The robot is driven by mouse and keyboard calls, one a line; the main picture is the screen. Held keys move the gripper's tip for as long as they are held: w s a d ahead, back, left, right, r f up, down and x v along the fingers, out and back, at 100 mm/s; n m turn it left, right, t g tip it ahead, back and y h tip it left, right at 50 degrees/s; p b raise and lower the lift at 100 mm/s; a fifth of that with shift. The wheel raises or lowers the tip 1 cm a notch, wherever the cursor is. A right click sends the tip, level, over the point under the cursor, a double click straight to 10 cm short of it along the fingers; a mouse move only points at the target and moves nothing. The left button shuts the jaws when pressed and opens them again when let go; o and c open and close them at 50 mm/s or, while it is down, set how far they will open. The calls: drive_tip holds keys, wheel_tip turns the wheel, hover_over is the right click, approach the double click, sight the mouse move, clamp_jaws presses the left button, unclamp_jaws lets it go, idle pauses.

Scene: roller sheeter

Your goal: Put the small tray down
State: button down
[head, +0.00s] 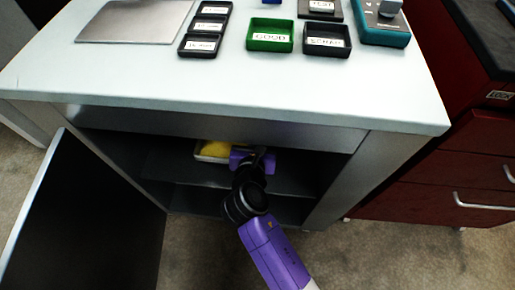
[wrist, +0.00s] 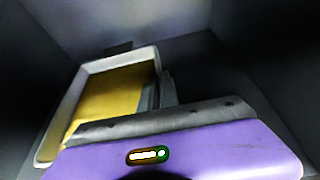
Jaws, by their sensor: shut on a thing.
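The small tray (wrist: 50,137) has a pale rim and a yellow inside or contents. In the head view the tray (head: 199,157) is inside the open cabinet under the worktop, at shelf height. My gripper (head: 233,158) reaches into the cabinet and is shut on the tray's right side. In the wrist view my gripper's fingers (wrist: 160,92) are at the tray's right edge, partly hidden by the purple gripper body. The tray looks roughly level. I cannot tell whether its underside touches the shelf.
The cabinet shelf (head: 290,180) has bare room to the right of my arm. The open door (head: 90,220) stands at left. The worktop (head: 220,90) overhangs my arm and carries a green bin (head: 270,36), dark bins and a metal plate (head: 135,20). Red drawers (head: 440,185) stand at right.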

drive_tip(key=f+b, duration=0.2)
drive_tip(key=f, duration=0.1)
drive_tip(key=f+b, duration=0.2)
drive_tip(key=f, duration=0.2)
drive_tip(key=shift+w, duration=0.2)
drive_tip(key=shift+w+b, duration=0.2)
drive_tip(key=shift+b, duration=0.2)
drive_tip(key=shift+f, duration=0.1)
drive_tip(key=c, duration=1.6)
unclamp_jaws()
